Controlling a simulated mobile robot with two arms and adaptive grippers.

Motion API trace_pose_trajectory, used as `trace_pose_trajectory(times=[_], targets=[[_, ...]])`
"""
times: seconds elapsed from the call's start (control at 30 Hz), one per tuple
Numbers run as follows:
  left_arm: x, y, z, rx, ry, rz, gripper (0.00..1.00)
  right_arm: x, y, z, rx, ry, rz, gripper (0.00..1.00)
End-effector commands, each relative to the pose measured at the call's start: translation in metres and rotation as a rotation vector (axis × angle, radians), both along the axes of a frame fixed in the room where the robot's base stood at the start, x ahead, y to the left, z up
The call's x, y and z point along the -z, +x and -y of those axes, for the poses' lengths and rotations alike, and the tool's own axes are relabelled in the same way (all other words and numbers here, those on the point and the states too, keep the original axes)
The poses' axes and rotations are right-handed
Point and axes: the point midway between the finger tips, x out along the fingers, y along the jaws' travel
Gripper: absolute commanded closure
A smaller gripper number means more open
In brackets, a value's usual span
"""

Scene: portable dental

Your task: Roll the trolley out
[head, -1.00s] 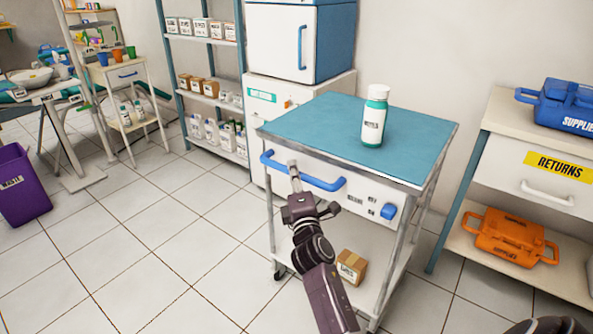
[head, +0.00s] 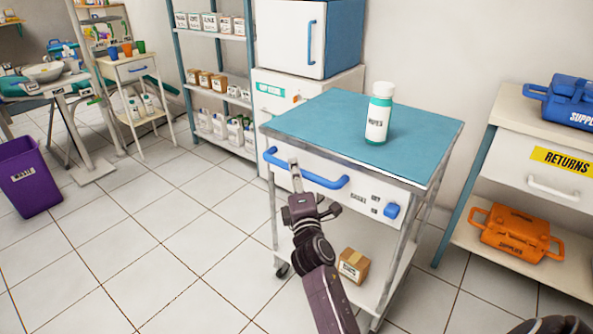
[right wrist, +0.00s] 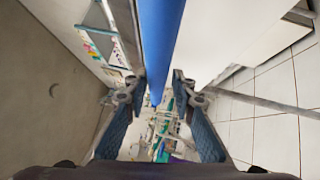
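The trolley (head: 440,137) has a blue top, a white front, a grey frame and a lower shelf. Its blue handle (head: 325,182) runs across the front. My right gripper (head: 294,168) is at the left part of this handle. A white bottle with a green base (head: 377,115) stands upright on the trolley top. A cardboard box (head: 353,265) sits on the lower shelf. My left gripper is out of view.
A white cabinet (head: 264,88) stands behind the trolley. To its right is a returns unit (head: 510,135) with blue and orange cases. A stocked shelf (head: 218,104) and purple bin (head: 30,178) are at left. The tiled floor (head: 170,245) left of the trolley is clear.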

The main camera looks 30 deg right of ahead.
Motion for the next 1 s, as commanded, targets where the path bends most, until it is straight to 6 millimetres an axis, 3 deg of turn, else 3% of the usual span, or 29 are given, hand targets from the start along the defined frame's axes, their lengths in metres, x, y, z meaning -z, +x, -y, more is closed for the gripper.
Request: trace_pose_trajectory(times=[0.37, 0.8, 1.0], targets=[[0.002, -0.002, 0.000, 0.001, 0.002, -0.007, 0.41, -0.003, -0.002, 0.001, 0.002, -0.002, 0.006, 0.67], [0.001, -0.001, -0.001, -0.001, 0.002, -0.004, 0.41, 0.007, -0.059, -0.023, 0.001, 0.000, 0.003, 0.67], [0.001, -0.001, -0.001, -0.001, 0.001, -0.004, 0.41, 0.008, -0.069, -0.027, 0.001, -0.001, 0.004, 0.67]])
